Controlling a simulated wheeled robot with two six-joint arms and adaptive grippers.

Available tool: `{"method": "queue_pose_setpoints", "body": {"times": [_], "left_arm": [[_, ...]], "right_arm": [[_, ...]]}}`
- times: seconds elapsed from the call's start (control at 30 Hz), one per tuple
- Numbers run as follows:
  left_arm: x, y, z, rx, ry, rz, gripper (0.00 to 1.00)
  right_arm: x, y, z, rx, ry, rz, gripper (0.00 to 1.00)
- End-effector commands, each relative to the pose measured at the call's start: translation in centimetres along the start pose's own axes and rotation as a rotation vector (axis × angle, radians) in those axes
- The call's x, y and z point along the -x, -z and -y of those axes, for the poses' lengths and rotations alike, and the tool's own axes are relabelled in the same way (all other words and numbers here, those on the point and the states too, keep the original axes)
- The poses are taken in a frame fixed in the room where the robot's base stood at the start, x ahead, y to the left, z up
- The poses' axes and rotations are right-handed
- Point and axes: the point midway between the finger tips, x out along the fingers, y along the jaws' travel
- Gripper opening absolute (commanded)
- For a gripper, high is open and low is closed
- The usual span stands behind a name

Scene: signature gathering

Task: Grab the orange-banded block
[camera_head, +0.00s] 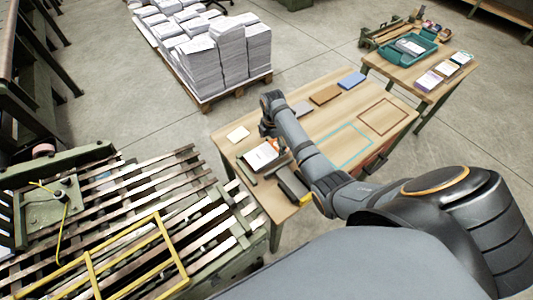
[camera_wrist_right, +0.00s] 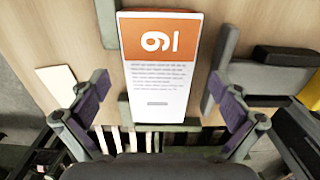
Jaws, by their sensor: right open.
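The orange-banded block (camera_wrist_right: 160,75) is white with a broad orange band bearing a white number and lines of grey print below. In the head view the block (camera_head: 259,157) lies near the table's left end. Dark green strips stand along its sides and end. My right gripper (camera_wrist_right: 160,104) is open above the block, one purple-padded finger off each side, with nothing between the pads touching it visibly. In the head view the right gripper (camera_head: 268,130) is partly hidden by its own wrist. My left gripper is out of view.
The wooden table (camera_head: 320,120) also carries a cream pad (camera_head: 238,134), a brown block (camera_head: 325,94), a blue block (camera_head: 351,80) and teal (camera_head: 343,146) and brown outlines. A grey-and-yellow tool (camera_head: 292,184) lies near the block. A slatted conveyor (camera_head: 120,215) stands left.

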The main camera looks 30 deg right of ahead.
Motion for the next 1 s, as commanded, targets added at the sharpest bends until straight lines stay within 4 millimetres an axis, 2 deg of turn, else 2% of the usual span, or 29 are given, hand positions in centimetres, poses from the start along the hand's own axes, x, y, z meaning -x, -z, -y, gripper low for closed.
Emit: {"method": "queue_pose_setpoints", "body": {"times": [0.13,0.37,0.8,1.0], "left_arm": [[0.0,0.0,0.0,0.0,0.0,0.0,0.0],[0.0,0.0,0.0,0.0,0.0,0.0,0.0],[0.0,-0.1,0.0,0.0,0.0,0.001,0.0],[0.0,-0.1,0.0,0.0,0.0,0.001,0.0]], "right_arm": [[-1.7,0.0,0.0,0.001,0.0,0.0,1.0],[-1.9,0.0,0.0,0.001,-0.001,0.001,1.0],[-1.9,0.0,0.0,0.0,-0.001,0.001,0.4],[-1.8,0.0,-0.1,0.0,-0.002,0.001,0.38]]}}
